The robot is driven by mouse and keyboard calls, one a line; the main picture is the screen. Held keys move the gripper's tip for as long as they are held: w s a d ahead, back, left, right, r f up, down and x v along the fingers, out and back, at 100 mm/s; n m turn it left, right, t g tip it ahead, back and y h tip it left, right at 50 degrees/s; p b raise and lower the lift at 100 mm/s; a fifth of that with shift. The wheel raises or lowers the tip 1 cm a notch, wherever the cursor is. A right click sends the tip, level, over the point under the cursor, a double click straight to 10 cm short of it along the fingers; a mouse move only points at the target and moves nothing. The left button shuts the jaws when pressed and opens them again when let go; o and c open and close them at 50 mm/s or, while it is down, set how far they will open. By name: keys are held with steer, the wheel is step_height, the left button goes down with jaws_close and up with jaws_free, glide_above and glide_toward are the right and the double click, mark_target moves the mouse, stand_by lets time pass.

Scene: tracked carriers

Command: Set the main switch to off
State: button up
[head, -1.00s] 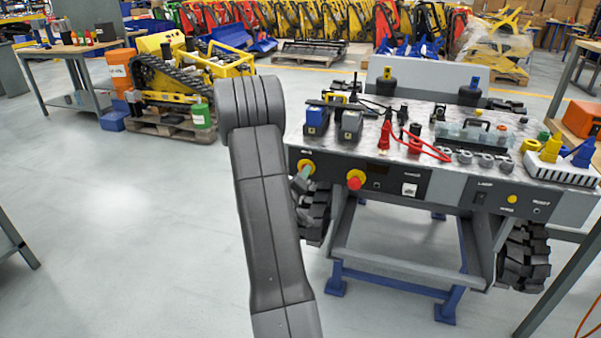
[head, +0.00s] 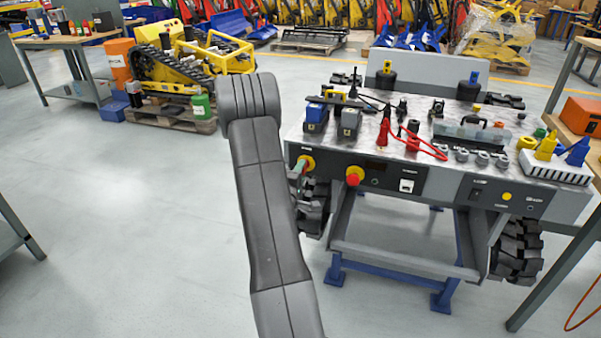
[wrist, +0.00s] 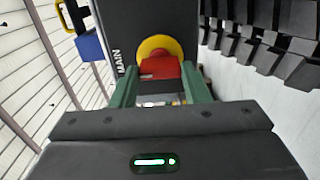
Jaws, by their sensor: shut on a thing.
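The main switch is a red handle on a round yellow plate (wrist: 155,52), with "MAIN" printed beside it on the dark panel. In the wrist view my gripper (wrist: 160,86) has its two green fingers on either side of the red handle, shut on it. In the head view the yellow plate (head: 307,161) shows at the left end of the front panel, with a green finger against it. I cannot read the handle's on or off position.
A red button on a yellow base (head: 353,176) sits right of the switch on the panel. Tools and red cables (head: 425,148) lie on the carrier top. A black track (head: 313,208) is below the switch.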

stand_by(0.4)
steer(key=o, duration=1)
steer(key=v, duration=1.3)
steer(key=shift+s+a, duration=0.2)
steer(key=shift+s, duration=0.15)
steer(key=shift+w, duration=0.1)
steer(key=x, duration=1.3)
steer(key=shift+w+d, duration=0.2)
steer(key=shift+w, duration=0.1)
